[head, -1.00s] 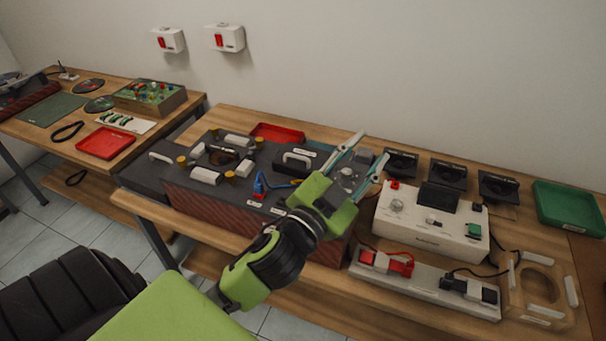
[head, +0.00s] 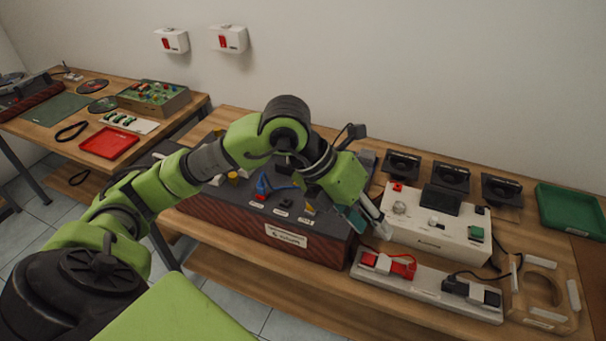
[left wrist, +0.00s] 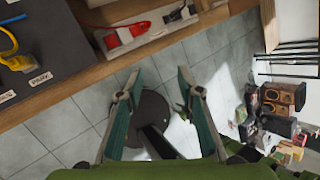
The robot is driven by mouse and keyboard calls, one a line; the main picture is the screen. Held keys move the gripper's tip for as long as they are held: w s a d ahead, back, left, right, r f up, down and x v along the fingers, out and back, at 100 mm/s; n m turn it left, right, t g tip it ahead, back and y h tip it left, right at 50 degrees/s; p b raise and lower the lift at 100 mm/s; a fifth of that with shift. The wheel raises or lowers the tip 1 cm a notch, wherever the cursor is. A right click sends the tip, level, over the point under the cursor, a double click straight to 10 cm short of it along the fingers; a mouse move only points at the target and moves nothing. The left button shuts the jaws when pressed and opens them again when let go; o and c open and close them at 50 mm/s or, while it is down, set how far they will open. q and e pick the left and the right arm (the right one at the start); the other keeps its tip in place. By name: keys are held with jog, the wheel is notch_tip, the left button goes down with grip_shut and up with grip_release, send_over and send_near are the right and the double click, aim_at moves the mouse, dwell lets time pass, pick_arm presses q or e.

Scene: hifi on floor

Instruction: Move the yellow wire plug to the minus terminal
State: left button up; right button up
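The dark amplifier box (head: 310,247) stands on the workbench with small labels along its top front edge. A blue plug (head: 262,186) sits in its top. A small yellow piece (head: 309,209), likely the yellow wire plug, shows farther right near another label. In the left wrist view a yellow plug with a looped wire (left wrist: 14,60) shows at the left edge beside a label (left wrist: 40,78). The label text is too small to read. My left gripper (head: 373,226) is right of the yellow piece; its fingers (left wrist: 160,90) are open and empty. My right gripper is out of view.
A white power supply (head: 430,225) stands right of my gripper, with a power strip (head: 425,287) holding red and black plugs before it. Black speaker-like units (head: 450,176) and a green tray (head: 570,212) lie behind and right. Tiled floor is below the bench edge.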

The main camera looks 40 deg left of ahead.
pick_arm(q)
jog(key=w+a+r+n+y, duration=0.15)
jog(key=a+y, duration=0.25)
jog(key=a, duration=0.4)
jog(key=a+n+y, duration=0.2)
jog(key=a+y, duration=0.1)
jog(key=a, duration=0.5)
jog(key=shift+m, duration=0.25)
jog(key=p+x, duration=0.1)
jog(key=x, duration=0.3)
jog(key=p+x, duration=0.1)
jog(key=x, duration=0.4)
jog(key=w+p+x, duration=0.1)
jog(key=x, duration=0.3)
jog(key=shift+w+a+f, duration=0.1)
jog(key=shift+w+f, duration=0.05)
jog(key=shift+f, duration=0.05)
grip_shut()
jog(key=shift+r+t, duration=0.3)
jog(key=shift+r, duration=0.4)
jog(key=shift+r+p, duration=0.75)
jog(key=shift+r, duration=0.85)
